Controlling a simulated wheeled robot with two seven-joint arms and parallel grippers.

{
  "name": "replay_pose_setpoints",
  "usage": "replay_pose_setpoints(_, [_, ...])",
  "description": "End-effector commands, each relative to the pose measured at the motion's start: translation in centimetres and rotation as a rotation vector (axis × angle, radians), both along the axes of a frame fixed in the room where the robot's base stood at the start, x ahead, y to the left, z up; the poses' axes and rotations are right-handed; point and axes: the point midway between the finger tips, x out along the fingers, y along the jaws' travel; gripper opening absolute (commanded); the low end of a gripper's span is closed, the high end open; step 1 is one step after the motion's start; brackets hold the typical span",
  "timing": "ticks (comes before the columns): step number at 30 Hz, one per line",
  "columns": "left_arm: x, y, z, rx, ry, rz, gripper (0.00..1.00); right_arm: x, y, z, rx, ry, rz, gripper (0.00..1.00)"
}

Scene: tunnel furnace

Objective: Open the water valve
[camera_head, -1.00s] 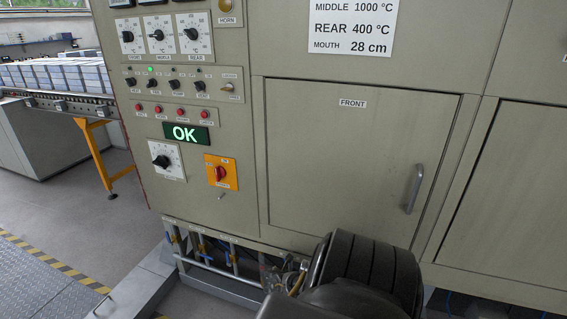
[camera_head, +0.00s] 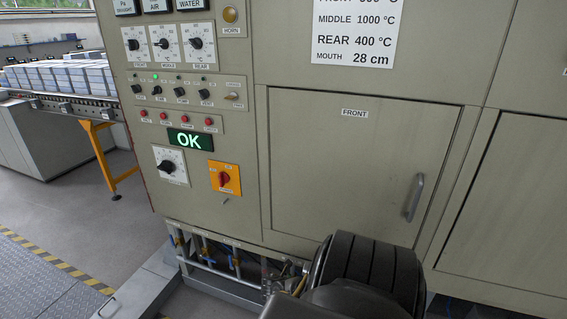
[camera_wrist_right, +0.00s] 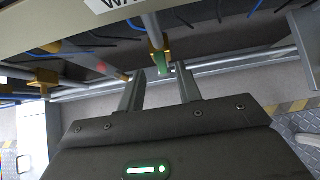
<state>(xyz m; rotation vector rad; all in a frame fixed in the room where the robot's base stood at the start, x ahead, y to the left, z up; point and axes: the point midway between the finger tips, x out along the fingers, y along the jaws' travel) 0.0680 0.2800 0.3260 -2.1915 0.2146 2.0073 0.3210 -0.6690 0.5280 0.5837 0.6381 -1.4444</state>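In the right wrist view, a valve with a green handle (camera_wrist_right: 164,67) sits on a vertical pipe with a brass fitting. A white label (camera_wrist_right: 108,4), cut off after "WA", is on the panel edge above it. My right gripper (camera_wrist_right: 160,73) is open, with its two fingertips on either side of the green handle, just below it in the picture. I cannot tell whether they touch it. My left gripper is not in view.
Other pipes with brass fittings (camera_wrist_right: 45,77) and thin blue handles or hoses lie to the left in the wrist view. A horizontal metal rail (camera_wrist_right: 228,63) runs behind the valve. The control panel shows a green OK display (camera_head: 190,139); a furnace door (camera_head: 350,170) is to its right.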

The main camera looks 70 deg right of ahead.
Motion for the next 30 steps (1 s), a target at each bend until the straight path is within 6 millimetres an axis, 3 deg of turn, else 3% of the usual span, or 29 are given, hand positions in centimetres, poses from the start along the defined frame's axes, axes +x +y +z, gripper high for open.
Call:
replay_pose_setpoints(1, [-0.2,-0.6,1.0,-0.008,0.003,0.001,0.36,-0.1,0.7,1.3,0.001,0.000,0.003,0.35])
replay_pose_setpoints(4, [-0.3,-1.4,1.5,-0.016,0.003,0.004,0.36,-0.2,2.0,2.4,0.000,0.001,0.003,0.35])
replay_pose_setpoints(10, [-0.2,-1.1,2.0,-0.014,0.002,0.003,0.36,-0.3,3.7,3.9,0.000,0.001,0.000,0.35])
replay_pose_setpoints(30, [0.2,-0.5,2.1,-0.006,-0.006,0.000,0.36,-0.3,4.2,4.2,0.000,0.002,-0.001,0.35])
